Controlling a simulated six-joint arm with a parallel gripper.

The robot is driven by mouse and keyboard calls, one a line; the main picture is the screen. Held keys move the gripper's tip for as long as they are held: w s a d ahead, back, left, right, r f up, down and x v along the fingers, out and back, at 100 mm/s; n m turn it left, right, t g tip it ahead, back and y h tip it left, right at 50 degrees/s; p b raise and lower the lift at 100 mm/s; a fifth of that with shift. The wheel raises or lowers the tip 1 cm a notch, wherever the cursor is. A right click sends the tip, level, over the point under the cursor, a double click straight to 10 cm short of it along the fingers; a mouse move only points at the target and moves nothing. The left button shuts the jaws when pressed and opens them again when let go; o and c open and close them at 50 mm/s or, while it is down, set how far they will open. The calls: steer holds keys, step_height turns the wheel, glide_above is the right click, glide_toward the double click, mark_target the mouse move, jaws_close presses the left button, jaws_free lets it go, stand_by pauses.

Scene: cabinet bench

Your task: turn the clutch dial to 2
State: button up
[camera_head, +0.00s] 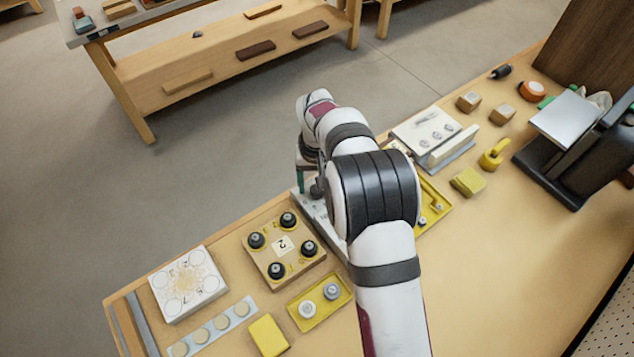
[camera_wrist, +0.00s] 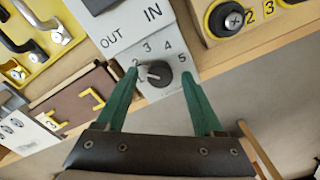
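The clutch dial (camera_wrist: 160,74) is a black round knob with a pale pointer, on a light grey panel (camera_wrist: 130,25) marked 1 to 5 and "OUT" and "IN". Its pointer is turned to the left side, near the 1 and 2 marks; I cannot tell exactly which. My gripper (camera_wrist: 160,67) has green fingers, spread open with one on each side of the dial and gaps between them and the knob. In the head view a green finger of my gripper (camera_head: 301,178) shows by the grey panel (camera_head: 322,218); my arm hides the dial there.
A wooden block with several black knobs (camera_head: 283,245) stands left of the panel. A yellow tray (camera_head: 320,302) lies in front, and another yellow tray (camera_head: 433,205) is partly behind my arm. A white box (camera_head: 188,284) stands at the far left. The bench's right front is clear.

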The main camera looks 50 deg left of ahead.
step_height(320, 180, up, 16)
stand_by(0.4)
steer(key=shift+f, duration=0.15)
